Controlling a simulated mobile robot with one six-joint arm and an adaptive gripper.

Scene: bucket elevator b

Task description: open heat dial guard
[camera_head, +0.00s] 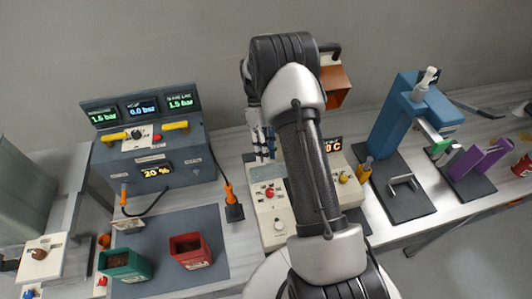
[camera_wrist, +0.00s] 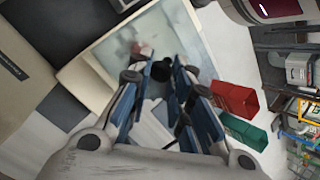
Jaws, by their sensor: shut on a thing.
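A clear, hazy panel in a cream surround, which looks like the heat dial guard (camera_wrist: 115,50), lies just beyond the fingertips. The gripper appears shut on part of this guard, but the contact is blurred. The dial under it cannot be made out.
A grey console (camera_head: 157,157) with pressure displays stands to the left. Green (camera_head: 125,263) and red (camera_head: 190,250) buckets sit on a dark mat in front of it. A blue press (camera_head: 400,115) and a purple device (camera_head: 480,160) stand to the right.

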